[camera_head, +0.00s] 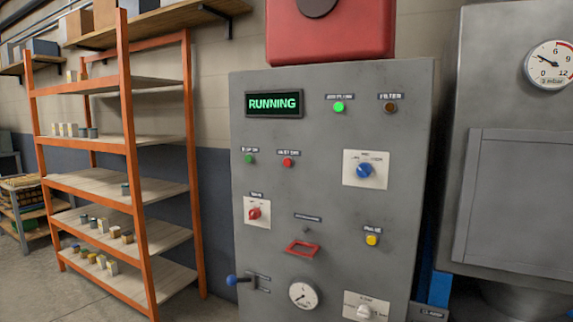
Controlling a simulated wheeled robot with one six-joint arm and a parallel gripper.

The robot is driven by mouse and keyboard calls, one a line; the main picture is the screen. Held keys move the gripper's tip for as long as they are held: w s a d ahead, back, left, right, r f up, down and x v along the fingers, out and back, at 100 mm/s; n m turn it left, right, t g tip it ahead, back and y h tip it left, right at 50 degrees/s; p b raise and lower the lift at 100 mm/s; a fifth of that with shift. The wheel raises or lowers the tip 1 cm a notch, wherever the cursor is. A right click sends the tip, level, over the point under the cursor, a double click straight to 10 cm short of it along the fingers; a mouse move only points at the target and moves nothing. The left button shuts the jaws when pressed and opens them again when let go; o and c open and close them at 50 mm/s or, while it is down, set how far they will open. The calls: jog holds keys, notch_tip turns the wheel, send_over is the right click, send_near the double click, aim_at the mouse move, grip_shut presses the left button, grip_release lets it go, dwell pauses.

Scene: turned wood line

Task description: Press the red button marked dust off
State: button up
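The red button (288,162) is a small round red button on the upper left part of a grey control panel (330,215). The small label above it is too blurred to read with certainty. A green button (249,159) sits just to its left. The display (274,104) above them reads RUNNING in green. A green lamp (338,107) is lit to the right of the display, and an amber-brown lamp (389,108) beside it looks dark. My gripper is not in view.
The panel also carries a blue knob (365,170), a red switch (254,213), a yellow button (372,240), a red frame (302,248), a blue-knobbed lever (232,280) and a gauge (304,294). Orange shelving (143,215) stands left; a grey machine (515,200) stands right.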

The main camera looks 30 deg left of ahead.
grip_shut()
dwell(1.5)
